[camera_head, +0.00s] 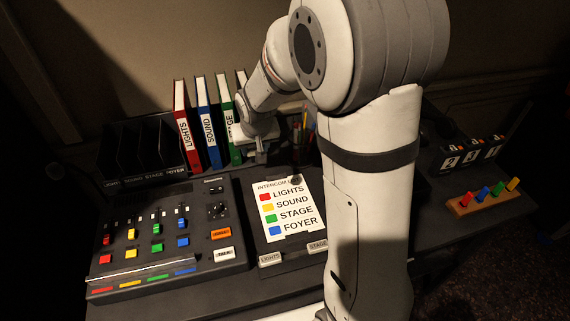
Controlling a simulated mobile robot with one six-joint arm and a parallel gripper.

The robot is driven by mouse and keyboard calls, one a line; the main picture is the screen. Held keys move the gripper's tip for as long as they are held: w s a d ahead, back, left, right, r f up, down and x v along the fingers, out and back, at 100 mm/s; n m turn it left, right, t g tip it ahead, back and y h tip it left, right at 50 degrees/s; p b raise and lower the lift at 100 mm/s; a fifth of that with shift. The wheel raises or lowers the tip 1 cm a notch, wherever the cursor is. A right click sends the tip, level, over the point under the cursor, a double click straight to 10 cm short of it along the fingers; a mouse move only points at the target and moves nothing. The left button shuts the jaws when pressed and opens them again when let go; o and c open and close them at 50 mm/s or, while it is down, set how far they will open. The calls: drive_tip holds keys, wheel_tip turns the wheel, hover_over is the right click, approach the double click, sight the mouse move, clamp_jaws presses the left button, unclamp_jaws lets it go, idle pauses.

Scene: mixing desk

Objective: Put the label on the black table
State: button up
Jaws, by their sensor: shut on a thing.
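My gripper (261,152) is at the back middle of the desk, pointing down just right of the green binder. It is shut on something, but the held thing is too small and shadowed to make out. The black table (445,208) spreads under the equipment. A small pale label reading LIGHTS (271,258) and another reading STAGE (318,246) sit at the front edge of the black board with the intercom sheet (283,210). My arm covers the middle right of the table.
Red (184,125), blue (208,120) and green (228,118) binders stand beside a black divided rack (143,155). A mixing console (165,235) fills the left. Right are a numbered black box (470,155) and a wooden block with coloured pegs (483,198).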

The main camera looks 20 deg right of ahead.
sight(258, 171)
drive_tip(key=f, duration=0.4)
drive_tip(key=shift+d, duration=0.2)
drive_tip(key=shift+f+b, duration=0.4)
drive_tip(key=shift+f, duration=1.35)
drive_tip(key=shift+f, duration=0.2)
drive_tip(key=o, duration=1)
drive_tip(key=shift+r, duration=0.1)
